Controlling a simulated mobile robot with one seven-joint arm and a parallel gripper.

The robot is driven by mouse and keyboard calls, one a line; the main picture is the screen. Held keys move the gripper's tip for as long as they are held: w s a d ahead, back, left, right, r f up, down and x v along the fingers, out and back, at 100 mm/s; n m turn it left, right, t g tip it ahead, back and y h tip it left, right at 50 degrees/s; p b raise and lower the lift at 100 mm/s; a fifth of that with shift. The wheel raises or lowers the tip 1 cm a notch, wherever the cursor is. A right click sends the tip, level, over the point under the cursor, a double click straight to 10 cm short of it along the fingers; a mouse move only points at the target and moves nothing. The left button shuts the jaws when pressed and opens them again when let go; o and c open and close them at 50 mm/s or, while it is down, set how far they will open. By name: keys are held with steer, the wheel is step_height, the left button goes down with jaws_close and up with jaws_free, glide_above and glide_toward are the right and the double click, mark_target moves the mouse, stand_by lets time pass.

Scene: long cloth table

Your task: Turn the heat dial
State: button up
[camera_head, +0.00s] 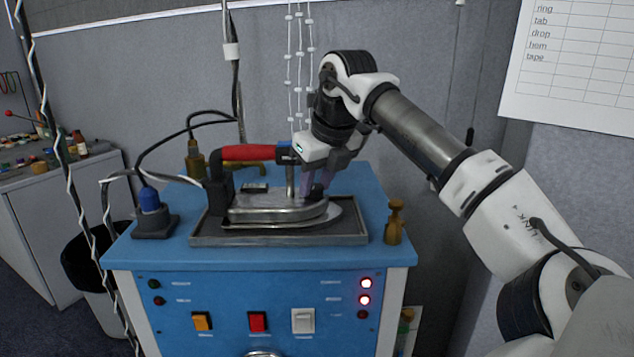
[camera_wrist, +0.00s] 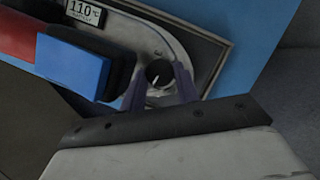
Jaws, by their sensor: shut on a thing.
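The iron (camera_head: 275,205) sits flat on a metal tray (camera_head: 350,238) on top of a blue cabinet, its red handle (camera_head: 250,153) toward the left. The heat dial (camera_wrist: 159,74) is a small dark round knob with a pale pointer line on the iron's metal top, in the wrist view. A small display (camera_wrist: 86,12) on the iron reads 110 °C. My gripper (camera_head: 316,190) reaches down over the front part of the iron. In the wrist view its two purple-grey fingers (camera_wrist: 160,92) stand on either side of the dial, shut on it.
The blue cabinet (camera_head: 180,250) has orange, red and white switches and lit red lamps on its front. A brass piece (camera_head: 395,221) stands right of the tray. A blue-topped plug (camera_head: 150,205) with black cables stands at the left. White strings hang behind the iron.

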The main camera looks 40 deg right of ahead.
steer(key=o, duration=1)
steer(key=shift+r, duration=0.1)
steer(key=shift+p+v, duration=3.75)
steer(key=shift+v, duration=2.15)
